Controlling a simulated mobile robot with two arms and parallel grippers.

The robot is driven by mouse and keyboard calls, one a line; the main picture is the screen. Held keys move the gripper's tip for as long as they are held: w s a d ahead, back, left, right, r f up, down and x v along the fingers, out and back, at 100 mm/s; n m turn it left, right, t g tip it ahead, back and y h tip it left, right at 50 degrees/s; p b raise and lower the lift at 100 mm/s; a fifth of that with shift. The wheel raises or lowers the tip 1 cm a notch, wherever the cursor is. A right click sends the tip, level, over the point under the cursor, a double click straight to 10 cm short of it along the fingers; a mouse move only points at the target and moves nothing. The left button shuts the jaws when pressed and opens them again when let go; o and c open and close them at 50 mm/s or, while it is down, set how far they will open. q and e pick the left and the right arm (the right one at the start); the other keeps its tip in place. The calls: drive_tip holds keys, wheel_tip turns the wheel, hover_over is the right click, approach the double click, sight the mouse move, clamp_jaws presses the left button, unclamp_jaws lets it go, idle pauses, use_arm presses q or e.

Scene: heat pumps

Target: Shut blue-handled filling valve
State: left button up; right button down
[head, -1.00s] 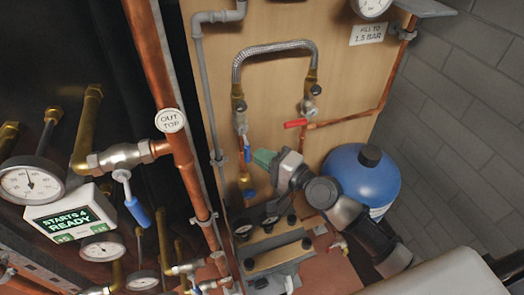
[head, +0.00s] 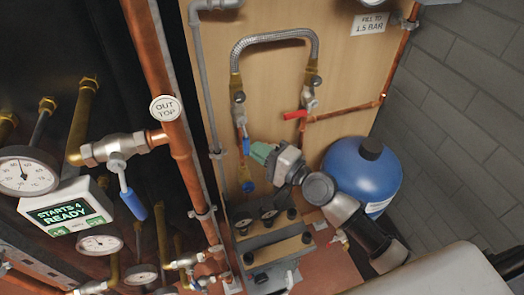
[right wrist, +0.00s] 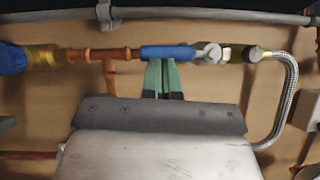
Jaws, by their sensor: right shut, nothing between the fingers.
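The filling valve's small blue handle (head: 245,146) is on the left leg of the pipework, below the braided hose, on the wooden board. It lies along the pipe. In the right wrist view the blue handle (right wrist: 167,52) runs level, in line with the copper pipe, left of the silver valve body (right wrist: 208,53). My right gripper (head: 262,152) has green fingers and is just right of the handle. In the right wrist view its shut, empty fingers (right wrist: 161,75) reach up to the handle's lower edge; I cannot tell whether they touch it. My left gripper is out of view.
A red-handled valve (head: 295,114) sits to the right, under the braided hose (head: 275,38). A blue tank (head: 362,178) stands beside my right arm. A larger blue-handled valve (head: 133,204) is at the left, near the OUT TOP tag (head: 165,108). Gauges fill the lower left.

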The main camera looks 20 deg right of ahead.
drive_tip(key=shift+a+f, duration=0.1)
drive_tip(key=a+r+m+t+h+b, duration=0.4)
drive_tip(key=m+b, duration=0.7)
drive_tip(key=m, duration=0.8)
drive_tip(key=shift+s+a+r+t+h+b, duration=0.2)
drive_tip(key=shift+a+t+h+b, duration=0.2)
drive_tip(key=shift+a+t+h, duration=1.55)
drive_tip(key=shift+a+t+y, duration=0.5)
drive_tip(key=shift+t+y, duration=0.05)
drive_tip(key=shift+t, duration=0.1)
